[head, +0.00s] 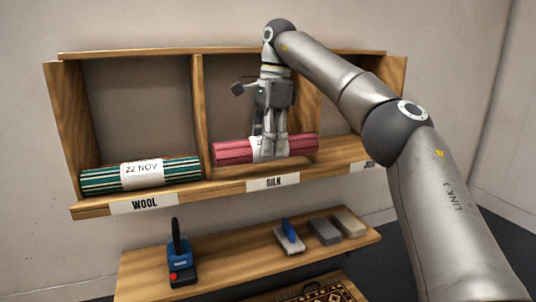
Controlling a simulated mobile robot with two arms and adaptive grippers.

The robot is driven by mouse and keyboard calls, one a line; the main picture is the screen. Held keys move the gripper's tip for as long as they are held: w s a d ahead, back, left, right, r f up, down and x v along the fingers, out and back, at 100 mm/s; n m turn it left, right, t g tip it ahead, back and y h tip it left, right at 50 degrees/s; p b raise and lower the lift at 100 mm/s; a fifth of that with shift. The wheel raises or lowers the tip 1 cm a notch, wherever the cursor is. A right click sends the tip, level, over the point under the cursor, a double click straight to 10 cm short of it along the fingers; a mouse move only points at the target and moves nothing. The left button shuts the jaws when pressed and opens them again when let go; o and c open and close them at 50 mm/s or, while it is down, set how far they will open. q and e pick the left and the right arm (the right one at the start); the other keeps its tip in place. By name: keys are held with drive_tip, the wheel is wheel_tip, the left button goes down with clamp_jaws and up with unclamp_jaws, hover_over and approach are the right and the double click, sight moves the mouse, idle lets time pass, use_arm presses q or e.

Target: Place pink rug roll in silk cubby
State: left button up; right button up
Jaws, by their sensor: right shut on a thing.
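The pink rug roll (234,151) is at the front of the middle cubby, above the SILK label (273,183). It lies lengthwise across the opening, with a pale band around its middle. My right gripper (269,150) comes down from above and is shut on the roll at this band. The silk cubby (228,100) has wooden side walls, the right one partly behind my arm. Whether the roll touches the cubby floor I cannot tell. My left gripper is not in view.
A green striped roll (105,180) tagged 22 NOV lies in the WOOL cubby at left. My right arm covers much of the right cubby. A lower shelf (225,258) holds a blue-black tool (180,262), a blue-handled brush (289,238) and grey and beige blocks (324,232). A patterned rug (318,294) shows below.

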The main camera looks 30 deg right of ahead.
drive_tip(key=shift+w+d+f, duration=0.1)
drive_tip(key=shift+d+f, duration=0.05)
drive_tip(key=shift+f, duration=0.7)
drive_tip(key=shift+w+d+f, duration=0.1)
drive_tip(key=shift+f, duration=0.75)
drive_tip(key=shift+s+a, duration=0.1)
drive_tip(key=o, duration=1.2)
drive_tip(key=shift+f, duration=0.15)
drive_tip(key=shift+o, duration=0.2)
drive_tip(key=shift+s+d+r, duration=0.1)
drive_tip(key=shift+d+r, duration=0.05)
drive_tip(key=shift+r, duration=1.25)
drive_tip(key=shift+d+r, duration=0.1)
drive_tip(key=shift+r, duration=1.3)
drive_tip(key=shift+r, duration=0.15)
drive_tip(key=shift+d+r, duration=0.15)
drive_tip(key=shift+r, duration=0.8)
